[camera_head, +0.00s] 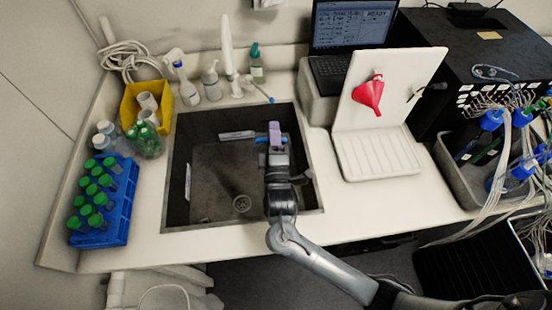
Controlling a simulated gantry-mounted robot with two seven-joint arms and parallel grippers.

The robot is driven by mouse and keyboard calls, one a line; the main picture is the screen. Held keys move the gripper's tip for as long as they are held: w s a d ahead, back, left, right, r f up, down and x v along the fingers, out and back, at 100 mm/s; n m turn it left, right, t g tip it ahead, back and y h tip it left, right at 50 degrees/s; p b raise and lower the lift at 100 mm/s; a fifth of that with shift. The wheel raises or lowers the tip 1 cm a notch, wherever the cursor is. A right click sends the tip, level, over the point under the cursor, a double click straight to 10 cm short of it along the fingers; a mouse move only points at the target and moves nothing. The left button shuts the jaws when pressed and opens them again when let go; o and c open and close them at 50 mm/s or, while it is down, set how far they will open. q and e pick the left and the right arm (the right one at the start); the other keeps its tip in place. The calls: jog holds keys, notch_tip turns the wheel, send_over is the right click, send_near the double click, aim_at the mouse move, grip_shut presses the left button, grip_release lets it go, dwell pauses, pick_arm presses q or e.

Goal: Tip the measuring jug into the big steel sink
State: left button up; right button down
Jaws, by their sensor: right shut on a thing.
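The big steel sink (205,165) is set into the white counter left of centre, with a dark basin and a round drain. My right gripper (276,142) reaches in from the bottom right and is over the right part of the sink. It is shut on a small purple thing (275,128), with bits of blue beside it. The gripper hides most of this thing, so I cannot tell its full shape or tilt. It may be the measuring jug; no other jug shows clearly. My left gripper is not in view.
A blue rack (124,209) of green-capped bottles and a yellow bin (167,99) stand left of the sink. Spray bottles (187,90) and a tap (228,50) are behind it. A white drain board (377,153) with a red funnel (368,95) stands to the right.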

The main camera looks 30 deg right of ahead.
aim_at(289, 142)
jog(key=shift+s+d+f+m, duration=0.2)
jog(key=shift+d+f+m, duration=0.15)
jog(key=shift+d+m, duration=0.45)
jog(key=shift+a+f+h, duration=0.1)
jog(key=shift+a+h, duration=0.05)
jog(key=shift+h, duration=0.15)
jog(key=d+f+m+b, duration=0.1)
jog(key=f+m+g+b, duration=0.1)
jog(key=m+b, duration=0.1)
jog(key=shift+s+d+f+h, duration=0.3)
jog(key=shift+s+d, duration=0.05)
jog(key=shift+s, duration=0.05)
jog(key=shift+s+d+f+m+g+b, duration=0.15)
jog(key=shift+d+f+m, duration=0.1)
jog(key=shift+m, duration=0.3)
jog(key=shift+d+f+m+g+b, duration=0.15)
jog(key=shift+d+m, duration=0.1)
jog(key=shift+m, duration=0.3)
jog(key=f+m+b, duration=0.1)
jog(key=d+f+m+b, duration=0.1)
jog(key=m, duration=0.1)
jog(key=f+m+g+h+b, duration=0.1)
jog(key=f, duration=0.1)
jog(key=shift+s+d+m+b, duration=0.2)
jog(key=shift+s+m+b, duration=0.1)
jog(key=shift+m+b, duration=0.1)
